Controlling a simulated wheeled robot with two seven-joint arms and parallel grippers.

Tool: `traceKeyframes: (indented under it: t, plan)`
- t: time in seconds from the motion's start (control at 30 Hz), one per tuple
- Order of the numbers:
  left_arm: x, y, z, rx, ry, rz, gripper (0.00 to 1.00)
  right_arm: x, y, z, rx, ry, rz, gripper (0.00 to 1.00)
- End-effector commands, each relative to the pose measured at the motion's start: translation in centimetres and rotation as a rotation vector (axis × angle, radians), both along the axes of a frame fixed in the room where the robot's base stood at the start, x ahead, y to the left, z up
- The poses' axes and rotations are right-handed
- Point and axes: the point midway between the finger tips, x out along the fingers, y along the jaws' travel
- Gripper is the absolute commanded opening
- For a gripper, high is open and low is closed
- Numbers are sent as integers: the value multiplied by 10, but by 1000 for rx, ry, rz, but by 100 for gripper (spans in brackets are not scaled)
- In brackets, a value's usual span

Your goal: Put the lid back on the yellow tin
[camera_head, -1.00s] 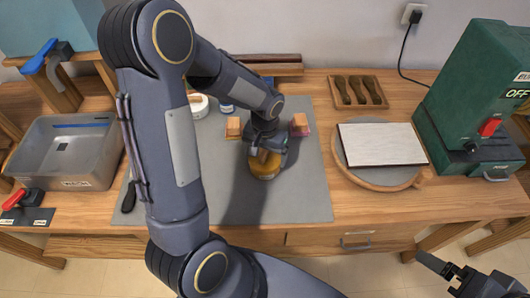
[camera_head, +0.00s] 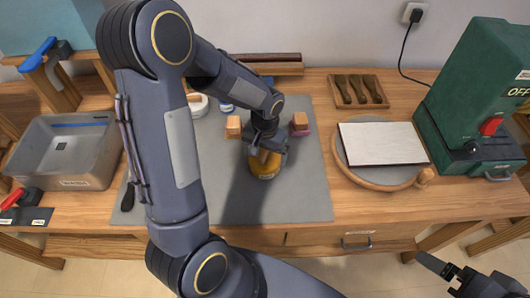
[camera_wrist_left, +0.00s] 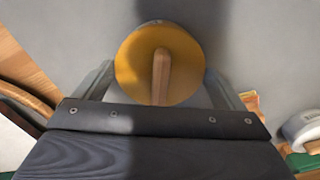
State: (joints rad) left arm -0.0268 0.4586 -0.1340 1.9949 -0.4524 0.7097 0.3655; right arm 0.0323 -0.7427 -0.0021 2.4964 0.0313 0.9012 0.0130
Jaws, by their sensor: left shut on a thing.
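A round yellow piece, the tin or its lid (camera_head: 264,172), shows under my left gripper (camera_head: 264,152) on the grey mat. In the left wrist view the round yellow top (camera_wrist_left: 140,65) has a wooden bar across it. The fingers of my left gripper (camera_wrist_left: 162,85) reach down on both sides of it, shut on the yellow lid. I cannot tell whether the lid touches the tin, as the gripper hides the join. My right gripper (camera_head: 450,275) is at the lower right edge, away from the table things, partly cut off.
The grey mat (camera_head: 300,195) is clear in front. Wooden blocks (camera_head: 233,126) stand left and right (camera_head: 299,122) of the gripper. A white round container (camera_head: 197,104) is behind. A grey tray (camera_head: 90,150) is left; a round board (camera_head: 367,178) and green machine (camera_head: 465,100) are right.

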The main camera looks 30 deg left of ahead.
Motion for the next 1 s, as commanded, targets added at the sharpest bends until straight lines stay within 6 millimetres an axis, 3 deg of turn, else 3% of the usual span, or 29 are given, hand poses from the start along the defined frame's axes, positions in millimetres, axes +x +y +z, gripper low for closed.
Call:
traceKeyframes:
  t: [0.9, 0.93, 1.0]
  plan:
    - [0, 0, 0, 0, 0, 0, 68, 0, 0, -2, 0, 0, 0, 100]
    - [0, 0, 0, 0, 0, 0, 93, 0, 0, -2, 0, 0, 0, 100]
    - [0, 0, 0, 0, 0, 0, 100, 0, 0, -2, 0, 0, 0, 100]
